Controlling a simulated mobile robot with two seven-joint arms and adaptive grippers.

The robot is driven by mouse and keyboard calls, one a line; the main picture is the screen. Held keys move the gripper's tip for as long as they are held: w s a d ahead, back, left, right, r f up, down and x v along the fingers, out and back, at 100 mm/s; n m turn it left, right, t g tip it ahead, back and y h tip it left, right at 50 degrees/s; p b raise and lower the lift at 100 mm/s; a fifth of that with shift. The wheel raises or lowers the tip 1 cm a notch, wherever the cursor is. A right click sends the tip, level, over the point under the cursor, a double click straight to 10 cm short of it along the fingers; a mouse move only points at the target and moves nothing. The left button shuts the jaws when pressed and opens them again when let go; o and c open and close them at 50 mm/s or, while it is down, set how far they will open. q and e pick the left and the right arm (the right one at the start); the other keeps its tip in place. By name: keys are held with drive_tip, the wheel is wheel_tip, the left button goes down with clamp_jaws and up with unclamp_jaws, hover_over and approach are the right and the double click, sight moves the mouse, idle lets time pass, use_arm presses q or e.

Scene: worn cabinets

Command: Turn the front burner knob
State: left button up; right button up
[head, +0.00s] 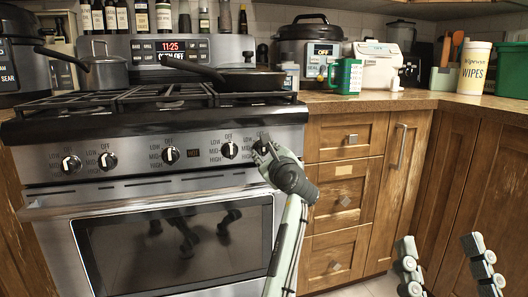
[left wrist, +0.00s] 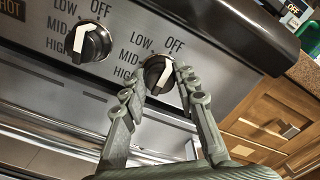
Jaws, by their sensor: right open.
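The stove's front panel carries a row of knobs with OFF, LOW, MID and HIGH labels. My left gripper (head: 262,147) is at the rightmost knob, which it mostly hides in the head view. In the left wrist view that black knob with a white pointer (left wrist: 158,75) sits between the fingertips of my left gripper (left wrist: 160,78). The fingers lean inward and close on the knob's two sides. The neighbouring knob (head: 230,150) is free; it also shows in the left wrist view (left wrist: 88,42). My right gripper (head: 440,243) is open and empty, low at the right.
The oven door handle (head: 150,198) runs below the panel. Wooden drawers with knobs (head: 345,170) stand right of the stove. A black pan (head: 250,80) and a steel pot (head: 104,72) sit on the stove top. A green mug (head: 345,76) stands on the counter.

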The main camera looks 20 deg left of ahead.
use_arm(q)
clamp_jaws()
